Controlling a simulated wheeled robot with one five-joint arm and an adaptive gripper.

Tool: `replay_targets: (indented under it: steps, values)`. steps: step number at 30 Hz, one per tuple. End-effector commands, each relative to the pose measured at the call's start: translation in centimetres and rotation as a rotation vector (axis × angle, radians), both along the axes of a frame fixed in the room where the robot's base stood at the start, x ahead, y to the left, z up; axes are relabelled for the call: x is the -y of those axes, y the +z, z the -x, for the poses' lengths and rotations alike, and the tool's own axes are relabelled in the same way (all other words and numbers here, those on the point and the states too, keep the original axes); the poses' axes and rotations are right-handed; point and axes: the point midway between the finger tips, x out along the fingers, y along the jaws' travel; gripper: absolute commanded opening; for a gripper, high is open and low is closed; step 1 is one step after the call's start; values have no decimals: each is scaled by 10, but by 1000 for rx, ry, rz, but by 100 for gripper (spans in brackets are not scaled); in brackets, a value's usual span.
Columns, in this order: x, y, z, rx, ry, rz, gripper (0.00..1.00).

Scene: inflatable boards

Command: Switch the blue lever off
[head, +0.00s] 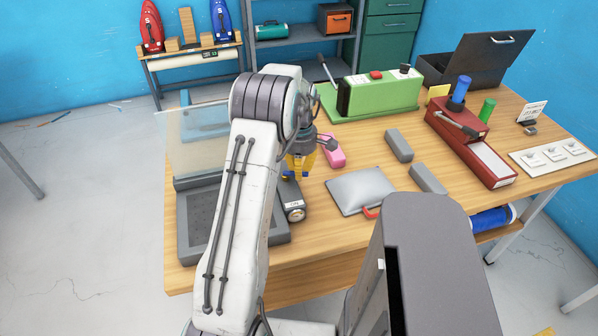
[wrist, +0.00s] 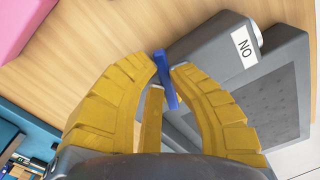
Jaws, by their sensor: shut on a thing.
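The blue lever (wrist: 165,79) stands out from a dark grey box (wrist: 207,65) in the wrist view. The box has a white label (wrist: 242,45) that appears to read ON upside down, and a pale round part at its end. My gripper (wrist: 167,74) has its yellow fingertips closed on the lever, one on each side. In the head view my gripper (head: 298,168) points down just above the small grey box (head: 292,204) at the left part of the table. There the lever is mostly hidden by the fingers.
A dark grey tray-like case (head: 195,220) with a clear lid lies left of the box, partly behind my arm. A pink block (head: 333,152) is close to my gripper's right. A grey pad (head: 359,190) and a green machine (head: 380,95) stand further right. A red box (head: 470,145) stands beyond.

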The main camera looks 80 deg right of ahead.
Motion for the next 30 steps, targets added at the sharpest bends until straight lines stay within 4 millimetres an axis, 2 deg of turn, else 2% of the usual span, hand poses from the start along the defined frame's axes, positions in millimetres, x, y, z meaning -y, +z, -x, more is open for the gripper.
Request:
replay_targets:
  steps: [6, 15, 30]
  values:
    - [6, -2, -2, 1, 170, -3, 0]
    - [11, -2, -4, 1, 327, -5, 0]
    - [14, -2, -5, 2, 392, -5, 0]
